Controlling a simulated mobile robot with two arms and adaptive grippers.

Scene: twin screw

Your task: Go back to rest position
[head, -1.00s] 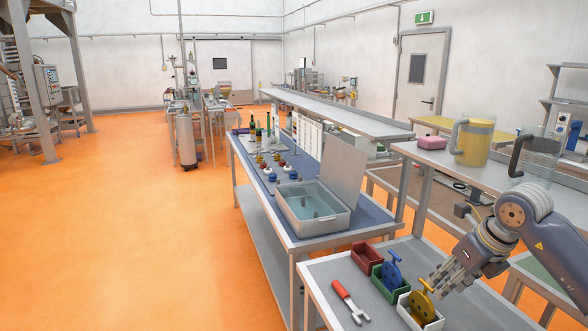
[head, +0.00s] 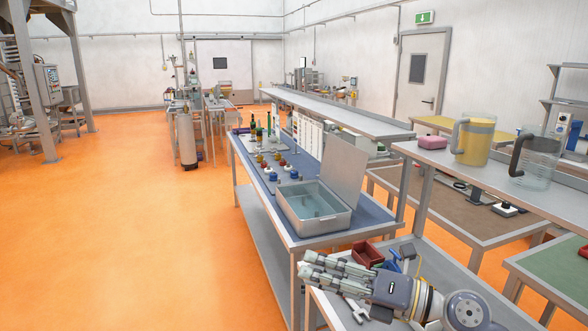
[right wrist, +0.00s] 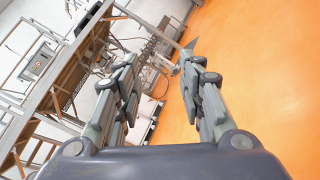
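My right gripper (head: 307,265) reaches in from the lower right in the head view, pointing left above the front table (head: 462,279). Its two fingers are apart with nothing between them; the right wrist view shows the open gap (right wrist: 158,62) against the room and orange floor. My left gripper is not in view.
A red bin (head: 367,254) and a blue part (head: 396,257) show behind my right arm; other items there are largely hidden. An open metal box (head: 315,222) stands on the blue-topped table. Jugs (head: 473,141) stand on the right shelf. Floor (head: 120,230) at left is clear.

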